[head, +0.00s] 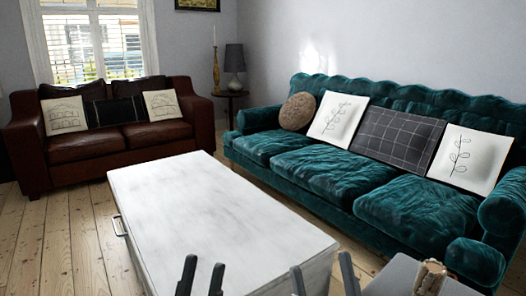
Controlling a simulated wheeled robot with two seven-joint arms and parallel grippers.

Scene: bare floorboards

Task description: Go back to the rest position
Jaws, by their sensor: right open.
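My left gripper (203,266) shows at the bottom edge, left of the middle. Its two dark fingers stand apart with nothing visible between them. My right gripper (321,264) shows at the bottom edge to the right of it. Its fingers are spread wider and are empty. Both grippers show in front of the near end of the white table (215,200). The lower parts of both grippers and the arms are out of the picture.
A grey surface (390,280) at the lower right bears a beige object (430,277), cut off by the edge. A teal sofa (330,180) stands right, a brown leather sofa (95,152) at the back left. Bare floorboards (60,235) lie clear at the left.

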